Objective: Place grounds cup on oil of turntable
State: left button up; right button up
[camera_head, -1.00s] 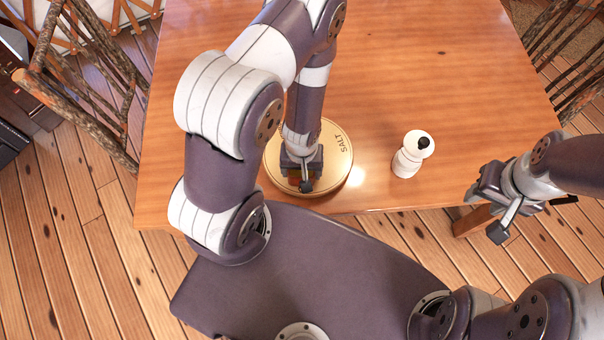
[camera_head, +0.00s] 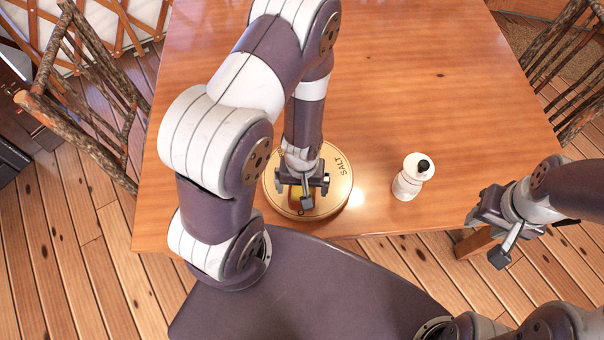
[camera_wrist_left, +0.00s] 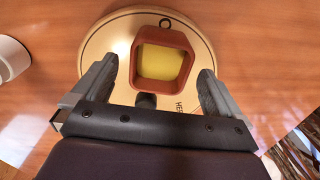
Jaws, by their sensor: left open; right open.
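The cup (camera_wrist_left: 163,58), a square reddish-brown vessel with a yellow inside, stands upright on the round pale turntable (camera_wrist_left: 105,45) in the left wrist view. The turntable (camera_head: 338,195) sits at the table's near edge in the head view, with "SALT" readable. Part of another label, starting "HE", shows below the cup in the wrist view, and a dark ring mark shows above it. The lettering under the cup is hidden. My left gripper (camera_head: 304,190) is open, fingers on both sides of the cup with gaps. My right gripper (camera_head: 489,228) is open and empty, off the table's near right edge.
A white grinder with a black knob (camera_head: 408,180) stands on the table (camera_head: 430,90) right of the turntable. The table's middle and back right are clear. Branch-framed chairs stand at the left (camera_head: 90,100) and right (camera_head: 570,65).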

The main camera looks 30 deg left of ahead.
pick_arm(q)
notch_tip(320, 180, up, 20)
jog(key=m+t, duration=0.1)
jog(key=m, duration=0.3)
jog(key=shift+w+a+m, duration=0.2)
jog(key=shift+w+m, duration=0.05)
jog(key=shift+m, duration=0.15)
jog(key=shift+s, duration=0.15)
jog(key=shift+f, duration=0.1)
